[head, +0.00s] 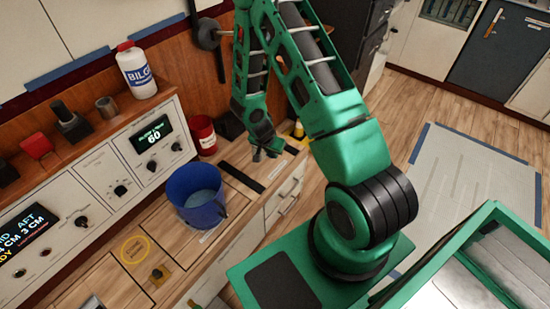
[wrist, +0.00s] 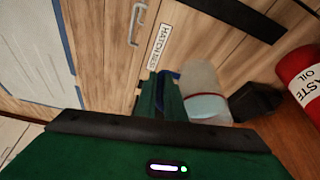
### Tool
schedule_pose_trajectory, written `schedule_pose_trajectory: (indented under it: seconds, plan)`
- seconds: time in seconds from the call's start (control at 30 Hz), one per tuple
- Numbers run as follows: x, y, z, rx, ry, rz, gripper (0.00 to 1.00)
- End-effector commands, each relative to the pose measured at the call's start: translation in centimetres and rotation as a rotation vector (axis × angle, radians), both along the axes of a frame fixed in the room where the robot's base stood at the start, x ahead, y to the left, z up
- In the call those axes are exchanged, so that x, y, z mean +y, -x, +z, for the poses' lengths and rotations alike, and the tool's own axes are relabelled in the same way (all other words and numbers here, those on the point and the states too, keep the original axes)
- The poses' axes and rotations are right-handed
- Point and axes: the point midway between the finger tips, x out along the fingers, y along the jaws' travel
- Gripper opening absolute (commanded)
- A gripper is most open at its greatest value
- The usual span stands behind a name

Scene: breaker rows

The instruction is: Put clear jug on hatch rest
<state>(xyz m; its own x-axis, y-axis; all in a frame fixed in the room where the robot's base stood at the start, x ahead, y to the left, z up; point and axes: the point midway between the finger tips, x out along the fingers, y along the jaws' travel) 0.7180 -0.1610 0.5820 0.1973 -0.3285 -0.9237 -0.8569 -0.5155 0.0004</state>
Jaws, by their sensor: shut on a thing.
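The clear jug (wrist: 203,88) is a pale see-through vessel with a bluish-white band low on it. In the wrist view it stands out beyond my gripper, next to a green finger. My gripper (head: 263,153) is shut on the jug above the far end of the wooden counter in the head view. The jug is hard to make out there against the fingers. The hatch rest label (wrist: 158,44) is a white tag by the counter's front edge, above and left of the jug in the wrist view.
A blue bucket (head: 196,196) stands on the counter, nearer than my gripper. A red waste oil can (head: 202,135) and a black object (wrist: 255,100) stand behind the jug. Black strips (head: 241,176) lie on the counter. A drawer handle (head: 290,194) sits below its front edge.

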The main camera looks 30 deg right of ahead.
Motion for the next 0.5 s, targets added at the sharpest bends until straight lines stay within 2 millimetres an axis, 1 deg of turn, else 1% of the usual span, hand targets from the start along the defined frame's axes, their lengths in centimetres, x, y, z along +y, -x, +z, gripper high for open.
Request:
schedule_pose_trajectory:
  seconds: [0.03,0.2,0.33,0.5]
  plan:
    - [-1.0,-0.4,-0.7,0.000,0.000,-0.005,0.00]
    - [-3.7,-1.5,-2.4,-0.002,0.000,-0.003,0.00]
    - [-4.9,-2.1,-3.2,-0.001,-0.001,-0.001,0.00]
    - [-5.3,-2.3,-3.7,-0.001,-0.001,0.002,0.00]
